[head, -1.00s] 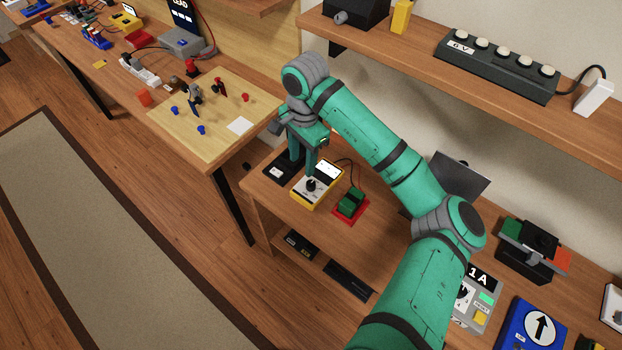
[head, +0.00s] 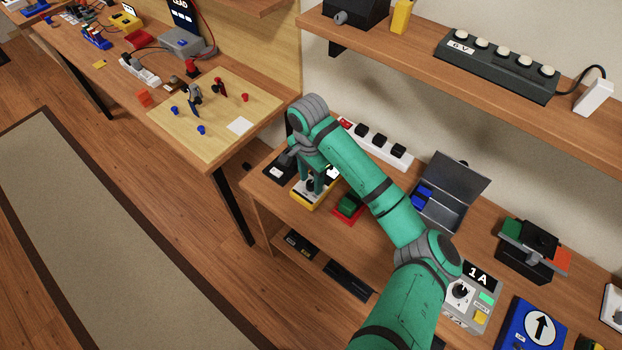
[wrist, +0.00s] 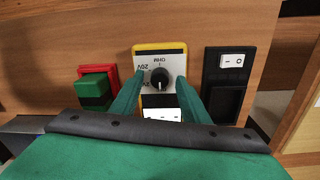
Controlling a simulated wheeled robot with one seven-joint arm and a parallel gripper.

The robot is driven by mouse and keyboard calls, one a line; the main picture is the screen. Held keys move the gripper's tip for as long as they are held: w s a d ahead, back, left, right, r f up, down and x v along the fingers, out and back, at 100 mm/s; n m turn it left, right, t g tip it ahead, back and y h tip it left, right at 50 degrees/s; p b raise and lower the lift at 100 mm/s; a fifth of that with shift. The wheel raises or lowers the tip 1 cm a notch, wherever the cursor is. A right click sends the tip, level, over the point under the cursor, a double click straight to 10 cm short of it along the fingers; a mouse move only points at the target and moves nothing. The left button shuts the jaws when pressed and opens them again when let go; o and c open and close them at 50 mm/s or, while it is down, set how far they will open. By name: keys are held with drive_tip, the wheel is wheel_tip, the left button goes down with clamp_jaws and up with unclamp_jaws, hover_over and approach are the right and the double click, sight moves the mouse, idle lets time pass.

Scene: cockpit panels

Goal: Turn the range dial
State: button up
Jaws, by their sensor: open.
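The yellow-edged meter (head: 303,203) lies near the left end of the bench, partly hidden by my gripper in the head view. In the wrist view the meter (wrist: 146,49) shows a white face marked OHM and 20V. Its black range dial (wrist: 160,74) has a pale pointer line directed at the OHM side. My gripper (wrist: 159,80) is open, with one green finger on each side of the dial. I see a gap on both sides, and I cannot tell any contact. The gripper (head: 313,188) is over the meter in the head view.
A green block on a red base (wrist: 94,87) and a black box with a white switch (wrist: 234,62) flank the meter. Behind my arm are a white power strip (head: 397,156) and an open metal box (head: 462,176). A shelf (head: 430,68) overhangs the bench.

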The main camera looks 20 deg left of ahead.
drive_tip(key=shift+f, duration=0.1)
clamp_jaws()
